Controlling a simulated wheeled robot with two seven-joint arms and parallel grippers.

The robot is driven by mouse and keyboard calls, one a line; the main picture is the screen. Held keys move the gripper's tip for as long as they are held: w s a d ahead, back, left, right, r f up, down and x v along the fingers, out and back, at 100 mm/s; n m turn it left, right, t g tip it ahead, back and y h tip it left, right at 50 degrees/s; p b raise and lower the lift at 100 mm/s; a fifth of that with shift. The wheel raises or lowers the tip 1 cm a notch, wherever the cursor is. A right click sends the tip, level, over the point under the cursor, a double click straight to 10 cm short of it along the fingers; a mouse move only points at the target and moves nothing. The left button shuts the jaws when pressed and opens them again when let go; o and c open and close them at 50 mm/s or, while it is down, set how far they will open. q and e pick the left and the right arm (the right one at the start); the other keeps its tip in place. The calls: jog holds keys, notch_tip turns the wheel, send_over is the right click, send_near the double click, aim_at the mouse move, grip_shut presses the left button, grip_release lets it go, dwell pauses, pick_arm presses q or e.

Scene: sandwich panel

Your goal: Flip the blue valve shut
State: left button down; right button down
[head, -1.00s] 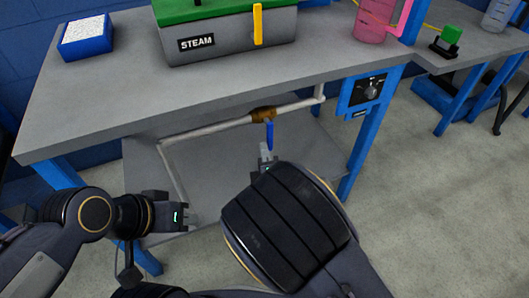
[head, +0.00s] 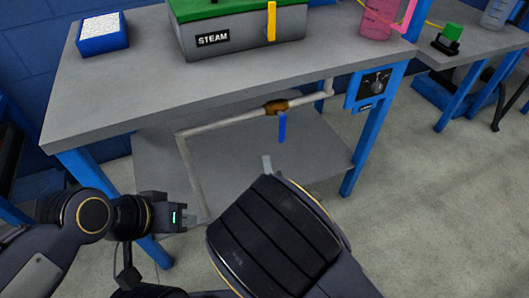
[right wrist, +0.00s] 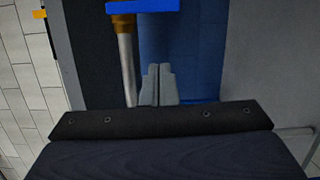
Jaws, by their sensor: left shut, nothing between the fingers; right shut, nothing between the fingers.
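The blue valve handle (head: 282,128) hangs down from a brass valve body (head: 276,107) on the pale pipe below the table. It points across the pipe's line. My right gripper (head: 267,163) is below and slightly left of the handle's lower end, with a gap in the picture; my own forearm hides most of it. In the right wrist view its fingers (right wrist: 158,84) are together and empty, with the blue handle (right wrist: 143,6) at the top edge and the brass body (right wrist: 122,25) beside it. My left gripper (head: 189,219) is shut and empty at lower left, away from the valve.
The grey table (head: 130,95) overhangs the pipe (head: 222,124), with a lower shelf (head: 325,150) beneath. A blue leg (head: 358,155) and a blue panel with a dark knob (head: 376,87) stand to the right. A steam box (head: 240,38) sits on top.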

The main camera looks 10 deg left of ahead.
jog(key=shift+v, duration=2.15)
